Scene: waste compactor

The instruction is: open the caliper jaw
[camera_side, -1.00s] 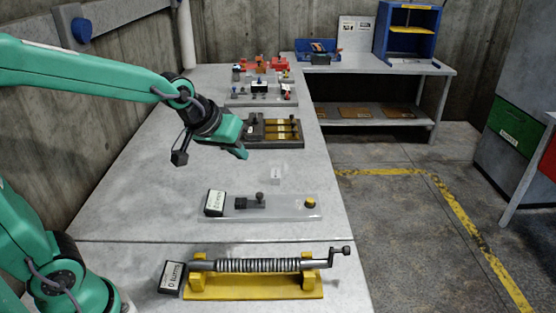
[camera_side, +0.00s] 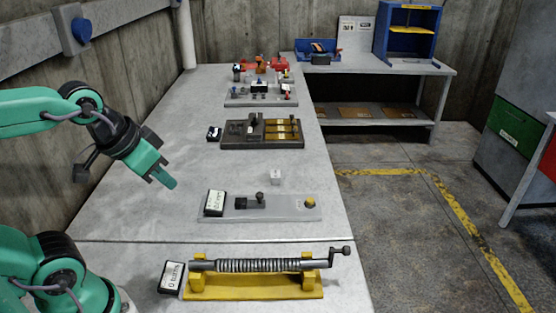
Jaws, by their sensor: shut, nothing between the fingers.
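A grey plate (camera_side: 285,211) lies across the bench in mid-view. It carries a small display (camera_side: 214,203), a dark sliding block with a round knob (camera_side: 259,198), and a yellow button (camera_side: 310,203). This looks like the caliper, with the dark block as its jaw; how far the jaw stands open is too small to tell. My gripper (camera_side: 165,180) is shut and empty. It hangs above the bench, left of the plate and its display, pointing down to the right, and touches nothing.
In front, a threaded rod with a crank (camera_side: 265,264) rests on a yellow stand (camera_side: 255,288) beside another display (camera_side: 171,277). A small white cube (camera_side: 275,176) sits behind the plate. A dark tray with brass bars (camera_side: 262,144) and other small fixtures (camera_side: 262,101) are farther back.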

